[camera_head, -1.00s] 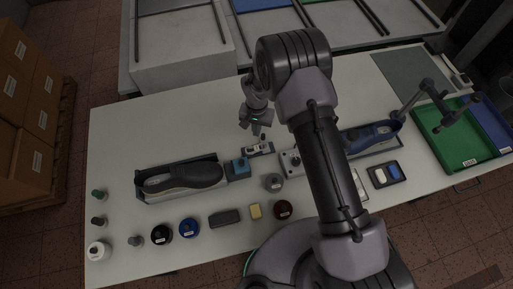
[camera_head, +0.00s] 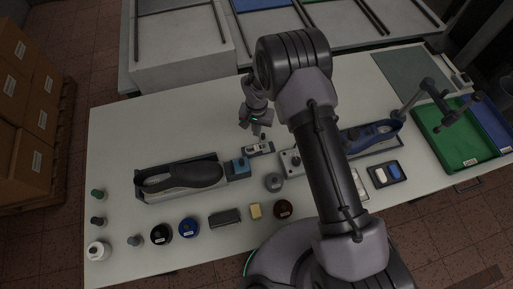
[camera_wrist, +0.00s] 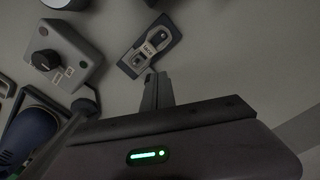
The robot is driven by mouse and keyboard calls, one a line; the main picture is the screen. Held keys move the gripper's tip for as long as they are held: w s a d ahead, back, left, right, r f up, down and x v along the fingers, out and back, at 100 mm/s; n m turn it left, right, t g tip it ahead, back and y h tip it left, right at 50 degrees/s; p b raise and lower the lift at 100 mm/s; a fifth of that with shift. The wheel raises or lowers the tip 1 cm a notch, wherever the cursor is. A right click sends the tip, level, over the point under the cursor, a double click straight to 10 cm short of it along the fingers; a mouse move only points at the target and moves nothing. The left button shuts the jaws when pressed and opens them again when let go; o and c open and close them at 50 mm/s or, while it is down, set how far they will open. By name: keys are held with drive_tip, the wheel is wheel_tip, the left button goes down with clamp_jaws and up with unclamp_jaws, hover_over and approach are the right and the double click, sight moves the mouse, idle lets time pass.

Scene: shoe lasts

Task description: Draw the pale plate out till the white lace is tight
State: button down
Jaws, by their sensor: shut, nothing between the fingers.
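A small pale plate (camera_head: 252,148) with a dark slot and a label lies on a dark base mid-table; it also shows in the wrist view (camera_wrist: 153,40). My gripper (camera_head: 257,135) is just behind the plate in the head view, apart from it as far as I can tell. In the wrist view my fingers (camera_wrist: 157,84) are together and empty, with their tips near the base's end. I cannot make out the white lace in either view.
A blue block (camera_head: 240,166) stands left of the plate, and a grey knob box (camera_head: 291,162) stands right of it, also in the wrist view (camera_wrist: 64,58). A blue shoe (camera_head: 372,134) lies farther right. Several jars line the front. The table behind is clear.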

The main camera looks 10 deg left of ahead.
sight(260, 138)
drive_tip(key=shift+f+b, duration=1.7)
drive_tip(key=shift+f, duration=0.15)
drive_tip(key=shift+r, duration=0.1)
drive_tip(key=shift+w+d+b, duration=0.4)
drive_tip(key=shift+w+d, duration=0.05)
drive_tip(key=shift+d, duration=0.35)
drive_tip(key=shift+a, duration=0.1)
drive_tip(key=shift+s+a+b, duration=0.2)
drive_tip(key=shift+b, duration=0.1)
drive_tip(key=shift+r, duration=0.2)
wheel_tip(260, 138, up, 8)
drive_tip(key=p, duration=0.4)
drive_tip(key=shift+f, duration=0.2)
